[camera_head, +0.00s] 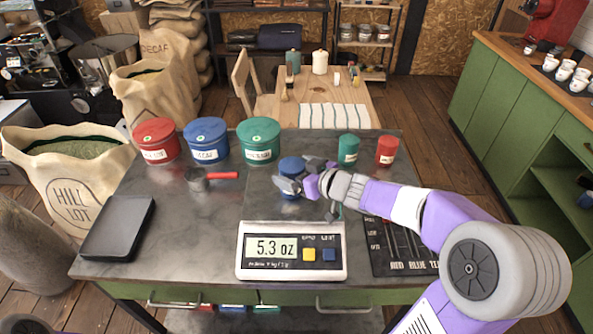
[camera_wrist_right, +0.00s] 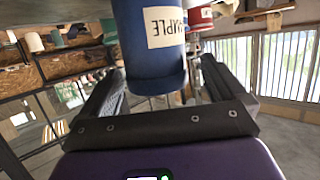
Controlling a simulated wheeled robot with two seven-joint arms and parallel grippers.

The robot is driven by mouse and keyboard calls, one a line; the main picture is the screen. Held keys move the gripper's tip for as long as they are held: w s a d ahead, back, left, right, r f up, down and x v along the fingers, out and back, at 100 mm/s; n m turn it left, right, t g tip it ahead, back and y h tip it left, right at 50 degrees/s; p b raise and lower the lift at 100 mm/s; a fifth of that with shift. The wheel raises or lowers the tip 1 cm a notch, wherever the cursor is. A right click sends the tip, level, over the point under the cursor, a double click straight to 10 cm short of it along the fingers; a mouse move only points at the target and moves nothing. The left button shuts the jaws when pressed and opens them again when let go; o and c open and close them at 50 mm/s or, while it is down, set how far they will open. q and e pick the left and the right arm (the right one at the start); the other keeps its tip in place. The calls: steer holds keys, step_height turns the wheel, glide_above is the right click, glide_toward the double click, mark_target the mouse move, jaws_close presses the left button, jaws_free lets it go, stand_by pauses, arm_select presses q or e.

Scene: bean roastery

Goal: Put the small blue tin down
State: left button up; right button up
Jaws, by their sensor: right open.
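The small blue tin (camera_head: 291,165) stands upright behind the display of the scale (camera_head: 258,272), apparently on its dark weighing plate. The scale reads 5.3 oz. My right gripper (camera_head: 305,185) is open, with its fingers around the tin's sides. In the right wrist view the blue tin (camera_wrist_right: 150,60) shows upside down with a "SAMPLE" label, between the two spread dark fingers (camera_wrist_right: 160,98). Part of the tin is hidden by the fingers. My left gripper is not in view.
Large red (camera_head: 156,142), blue (camera_head: 206,141) and green (camera_head: 258,142) tins stand at the back left. Small green (camera_head: 348,150) and red (camera_head: 387,150) tins stand to the right. A scoop (camera_head: 197,181), a black tray (camera_head: 117,230) and a dark lettered mat (camera_head: 385,262) lie on the table.

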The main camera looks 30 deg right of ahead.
steer(key=shift+r, duration=0.1)
steer(key=shift+s+r, duration=0.15)
steer(key=shift+r, duration=0.1)
steer(key=p+v, duration=0.6)
steer(key=v, duration=0.5)
steer(key=shift+s, duration=0.35)
